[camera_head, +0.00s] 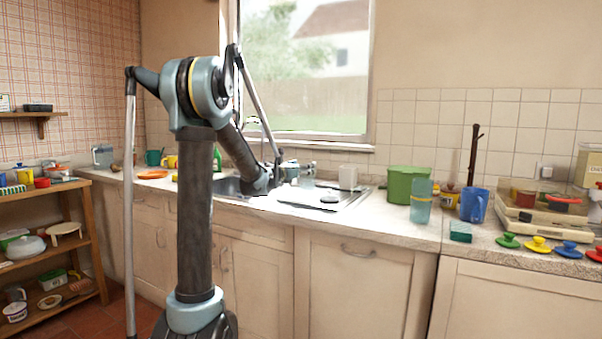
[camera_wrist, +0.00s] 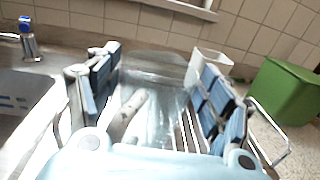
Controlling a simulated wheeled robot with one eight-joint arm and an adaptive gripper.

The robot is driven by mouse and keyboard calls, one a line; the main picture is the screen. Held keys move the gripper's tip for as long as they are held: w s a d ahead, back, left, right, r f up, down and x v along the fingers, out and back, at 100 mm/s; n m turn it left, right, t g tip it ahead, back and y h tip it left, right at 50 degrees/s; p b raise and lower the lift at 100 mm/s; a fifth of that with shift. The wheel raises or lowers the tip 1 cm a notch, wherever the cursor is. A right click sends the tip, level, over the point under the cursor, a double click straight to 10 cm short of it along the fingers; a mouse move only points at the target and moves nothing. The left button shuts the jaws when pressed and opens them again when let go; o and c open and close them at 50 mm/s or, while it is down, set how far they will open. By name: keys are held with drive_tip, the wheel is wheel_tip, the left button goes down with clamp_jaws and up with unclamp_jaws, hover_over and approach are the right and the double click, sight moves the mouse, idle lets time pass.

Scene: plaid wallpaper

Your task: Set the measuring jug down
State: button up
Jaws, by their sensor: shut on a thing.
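My gripper (camera_wrist: 157,85) has its two dark-padded fingers apart in the wrist view, shut on a clear, see-through measuring jug (camera_wrist: 152,108) between them. The jug's edges are faint, and its lower part is hidden behind the gripper body. The drying rack (camera_wrist: 268,132) shows its wires around and below the fingers. I cannot tell whether the jug touches the rack.
A white cup-like holder (camera_wrist: 212,62) stands behind the right finger; it also shows in the head view (camera_head: 348,177). A green bin (camera_head: 405,184) stands right of the rack. The sink (camera_wrist: 22,90) and tap (camera_wrist: 28,42) are left. Bare counter (camera_head: 385,224) lies in front of the bin.

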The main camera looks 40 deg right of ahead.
drive_tip(key=shift+f, duration=0.45)
drive_tip(key=o, duration=2)
drive_tip(key=shift+f, duration=0.1)
drive_tip(key=shift+o, duration=0.2)
